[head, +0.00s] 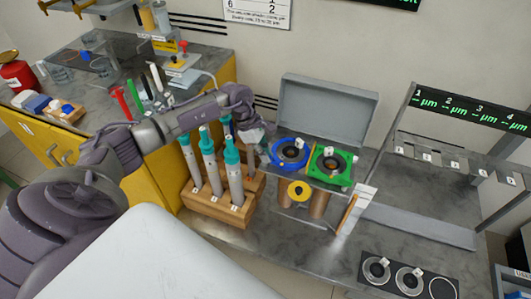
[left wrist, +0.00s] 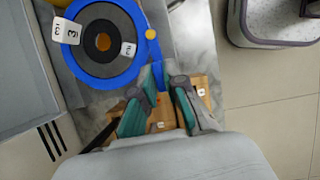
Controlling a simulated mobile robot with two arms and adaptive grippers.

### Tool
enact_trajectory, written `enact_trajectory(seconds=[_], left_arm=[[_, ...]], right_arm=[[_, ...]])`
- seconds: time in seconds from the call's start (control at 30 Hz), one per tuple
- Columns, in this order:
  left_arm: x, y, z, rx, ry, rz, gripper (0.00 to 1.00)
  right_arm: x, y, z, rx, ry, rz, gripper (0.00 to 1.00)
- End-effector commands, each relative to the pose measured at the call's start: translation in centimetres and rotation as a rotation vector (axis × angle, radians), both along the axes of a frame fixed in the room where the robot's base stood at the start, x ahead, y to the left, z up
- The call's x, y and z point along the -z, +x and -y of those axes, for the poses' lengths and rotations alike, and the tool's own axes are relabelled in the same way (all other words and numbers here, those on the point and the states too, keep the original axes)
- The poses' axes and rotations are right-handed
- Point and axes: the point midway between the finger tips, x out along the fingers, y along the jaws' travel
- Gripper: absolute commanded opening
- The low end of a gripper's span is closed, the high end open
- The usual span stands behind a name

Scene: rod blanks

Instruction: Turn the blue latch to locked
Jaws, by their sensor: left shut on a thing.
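The blue latch (head: 288,153) is a blue ring around a dark disc with an orange-brown centre, on the machine in front of the open grey case. In the left wrist view the blue ring (left wrist: 131,74) fills the upper left, and a short blue handle (left wrist: 157,74) sticks out of it toward my fingers. My left gripper (head: 268,139) reaches the ring's left side. In the left wrist view its fingertips (left wrist: 163,84) are shut on the blue handle. Small white tags sit on and beside the disc; the latch's locked mark cannot be made out. My right gripper is not in view.
A green square fixture (head: 343,177) stands just right of the ring. A wooden rack (head: 232,214) with several teal-topped rods stands close below my left arm. The grey counter (head: 300,250) in front is mostly clear.

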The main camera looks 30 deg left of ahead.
Motion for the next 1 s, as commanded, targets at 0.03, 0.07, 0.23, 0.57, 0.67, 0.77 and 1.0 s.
enact_trajectory(seconds=[0.03,0.07,0.23,0.57,0.67,0.77,1.0], left_arm=[[0.0,0.0,0.0,-0.006,0.0,0.001,0.0],[0.0,0.0,0.0,-0.011,0.001,0.0,0.0],[0.0,-0.1,0.0,-0.07,0.001,0.001,0.0],[-0.2,-0.2,0.0,-0.322,0.002,0.001,0.0],[-0.2,-0.2,0.1,-0.41,0.002,0.003,0.0],[-0.2,-0.3,0.2,-0.494,0.001,0.002,0.0],[-0.1,-0.3,0.2,-0.672,0.0,0.002,0.0]], right_arm=[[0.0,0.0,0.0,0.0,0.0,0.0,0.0],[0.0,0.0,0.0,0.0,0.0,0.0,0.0],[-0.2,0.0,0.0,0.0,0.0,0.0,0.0],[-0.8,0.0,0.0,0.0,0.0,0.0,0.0],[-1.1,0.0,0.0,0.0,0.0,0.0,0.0],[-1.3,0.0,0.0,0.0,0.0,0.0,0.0],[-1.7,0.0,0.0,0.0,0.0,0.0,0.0]])
